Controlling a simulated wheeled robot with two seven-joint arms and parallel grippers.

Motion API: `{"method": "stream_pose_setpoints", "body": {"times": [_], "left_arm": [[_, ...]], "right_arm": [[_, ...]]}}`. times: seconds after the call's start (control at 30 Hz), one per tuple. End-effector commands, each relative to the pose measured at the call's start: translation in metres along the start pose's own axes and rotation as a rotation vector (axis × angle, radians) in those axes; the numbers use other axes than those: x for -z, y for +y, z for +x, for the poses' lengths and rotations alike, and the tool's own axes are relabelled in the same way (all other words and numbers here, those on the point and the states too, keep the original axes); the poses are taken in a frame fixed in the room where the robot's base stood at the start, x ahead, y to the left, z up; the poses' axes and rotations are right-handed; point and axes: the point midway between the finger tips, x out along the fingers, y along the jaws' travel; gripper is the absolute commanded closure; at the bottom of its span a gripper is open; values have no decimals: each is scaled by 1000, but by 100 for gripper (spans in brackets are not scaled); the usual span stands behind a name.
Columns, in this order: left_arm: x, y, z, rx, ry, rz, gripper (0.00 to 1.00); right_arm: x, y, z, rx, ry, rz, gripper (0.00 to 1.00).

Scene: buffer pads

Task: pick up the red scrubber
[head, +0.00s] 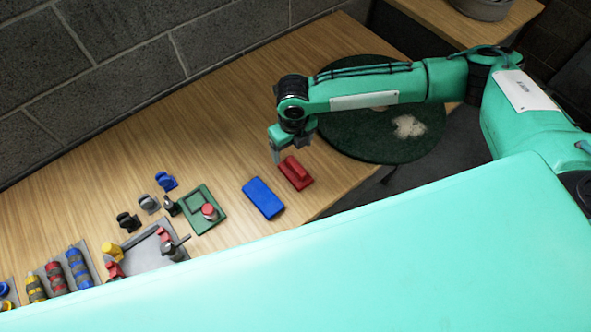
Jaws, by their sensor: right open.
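The red scrubber (295,173) is a red block with a raised red handle, lying on the wooden table near its front edge. My right gripper (277,154) points down just above and behind the scrubber's left end. It is open, and I see nothing held in it. From this angle I cannot tell whether a finger touches the scrubber. My left gripper is not in view.
A blue block (263,198) lies just left of the scrubber. A green pad (203,222) with a red knob, small clamps and a grey plate (130,262) stand further left. A round dark green mat (385,150) lies right. Bare table (200,140) extends behind.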

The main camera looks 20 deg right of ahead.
Motion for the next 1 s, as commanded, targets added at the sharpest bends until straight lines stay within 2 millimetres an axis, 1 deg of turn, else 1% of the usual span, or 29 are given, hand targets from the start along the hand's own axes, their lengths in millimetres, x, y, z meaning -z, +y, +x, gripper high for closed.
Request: {"method": "stream_pose_setpoints", "body": {"times": [0.03, 0.17, 0.27, 0.5, 0.6, 0.8, 0.87, 1.0], "left_arm": [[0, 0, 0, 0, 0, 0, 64], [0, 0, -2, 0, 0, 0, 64], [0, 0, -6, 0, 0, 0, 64], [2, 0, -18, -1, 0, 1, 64], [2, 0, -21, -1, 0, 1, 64], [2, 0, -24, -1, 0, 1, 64], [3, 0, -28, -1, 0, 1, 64], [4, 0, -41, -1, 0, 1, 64]], "right_arm": [[-2, -8, -2, 14, 4, -17, 20], [-2, -18, -1, 28, 17, -47, 20], [-2, -19, 11, 29, 20, -52, 20], [-1, -20, 58, 29, 20, -51, 20], [-1, -20, 72, 29, 19, -51, 20], [-1, -19, 84, 28, 18, -51, 20], [-1, -18, 88, 28, 19, -51, 20], [-1, -16, 104, 29, 18, -51, 20]]}}
